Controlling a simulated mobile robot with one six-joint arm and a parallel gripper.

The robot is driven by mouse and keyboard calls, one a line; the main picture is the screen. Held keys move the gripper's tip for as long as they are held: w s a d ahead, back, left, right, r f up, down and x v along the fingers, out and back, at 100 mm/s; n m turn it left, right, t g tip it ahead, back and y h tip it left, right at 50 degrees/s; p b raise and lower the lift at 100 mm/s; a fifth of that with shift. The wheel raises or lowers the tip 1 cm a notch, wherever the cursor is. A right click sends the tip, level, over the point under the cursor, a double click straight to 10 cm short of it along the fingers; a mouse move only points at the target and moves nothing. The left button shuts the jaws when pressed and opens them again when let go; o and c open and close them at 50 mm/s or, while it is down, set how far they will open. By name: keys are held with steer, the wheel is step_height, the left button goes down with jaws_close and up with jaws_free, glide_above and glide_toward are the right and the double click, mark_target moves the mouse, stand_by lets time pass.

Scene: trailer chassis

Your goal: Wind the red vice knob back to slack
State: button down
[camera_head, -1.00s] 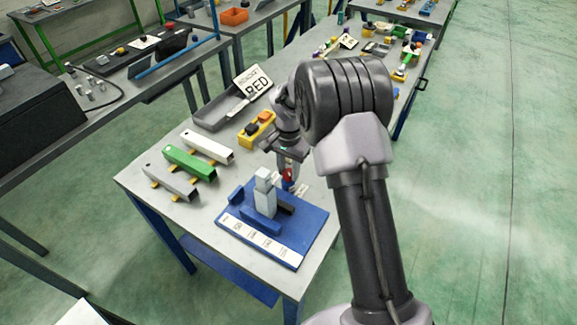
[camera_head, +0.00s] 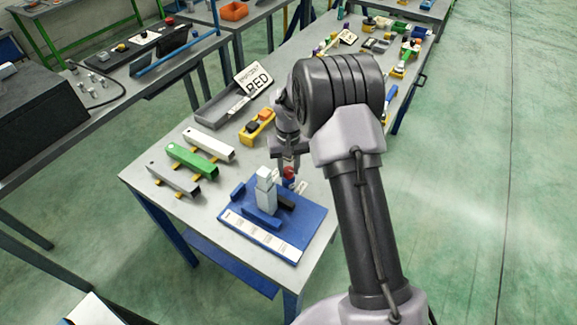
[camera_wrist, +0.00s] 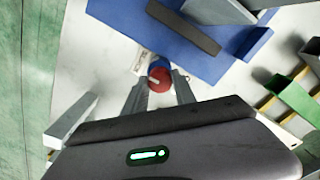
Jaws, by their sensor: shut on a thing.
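The red vice knob (camera_wrist: 160,80) shows in the wrist view between my two fingertips, with a pale mark on its face and a blue part just behind it. In the head view the knob (camera_head: 289,172) sits at the back edge of the blue vice base (camera_head: 301,222), beside the upright light-grey block (camera_head: 265,190). My gripper (camera_wrist: 160,84) is shut on the knob, one finger on each side; in the head view my gripper (camera_head: 289,168) comes down from above. The pointer position on the knob's scale is too small to read.
White, green (camera_head: 192,160) and grey (camera_head: 172,179) square tubes lie left of the vice. A yellow holder (camera_head: 257,128) and a grey tray with a "RED" sign (camera_head: 254,78) stand behind. A labelled white strip (camera_head: 262,236) runs along the base front.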

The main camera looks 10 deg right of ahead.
mark_target(288, 169)
steer(key=shift+n, duration=0.3)
steer(key=c, duration=1)
jaws_free()
step_height(288, 169, up, 17)
steer(key=p, duration=0.3)
steer(key=shift+r+p, duration=0.2)
steer(key=shift+p, duration=0.2)
